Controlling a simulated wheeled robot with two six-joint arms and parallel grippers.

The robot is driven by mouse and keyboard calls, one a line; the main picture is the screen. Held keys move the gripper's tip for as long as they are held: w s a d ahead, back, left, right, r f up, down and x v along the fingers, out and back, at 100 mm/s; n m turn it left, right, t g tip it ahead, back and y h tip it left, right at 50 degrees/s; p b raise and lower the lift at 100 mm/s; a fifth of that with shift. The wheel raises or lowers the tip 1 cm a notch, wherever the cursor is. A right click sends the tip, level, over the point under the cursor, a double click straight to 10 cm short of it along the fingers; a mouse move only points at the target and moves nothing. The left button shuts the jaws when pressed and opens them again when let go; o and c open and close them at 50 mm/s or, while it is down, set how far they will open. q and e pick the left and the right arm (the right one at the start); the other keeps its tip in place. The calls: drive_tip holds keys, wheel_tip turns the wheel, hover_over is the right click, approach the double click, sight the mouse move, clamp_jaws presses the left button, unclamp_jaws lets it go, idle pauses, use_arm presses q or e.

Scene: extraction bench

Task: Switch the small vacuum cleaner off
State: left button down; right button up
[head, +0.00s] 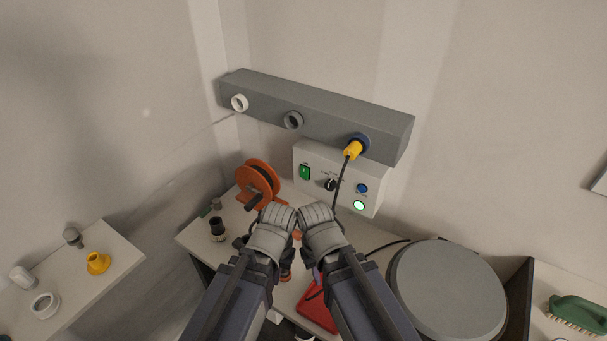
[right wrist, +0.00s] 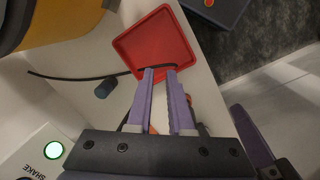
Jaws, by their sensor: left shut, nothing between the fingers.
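I cannot pick out the small vacuum cleaner for certain. A dark blue-grey body with a red round button (right wrist: 208,3) shows only in part at the top of the right wrist view; I cannot tell if it is the cleaner. A wide round grey lid (head: 448,290) stands at the right in the head view. My left gripper (head: 276,222) is shut and empty above the bench, close beside my right one (head: 321,222). In the right wrist view the right gripper's purple fingers (right wrist: 160,75) stand apart with a gap, over a red tray (right wrist: 158,40).
A white control box (head: 337,178) has a green switch, a knob, a blue button and a lit green button. Above it a grey manifold (head: 310,112) carries ports and a yellow plug (head: 352,150) with a black cable. An orange reel (head: 258,180) stands left of the box.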

clamp_jaws()
drive_tip(key=shift+w+f, duration=0.1)
idle(1.0)
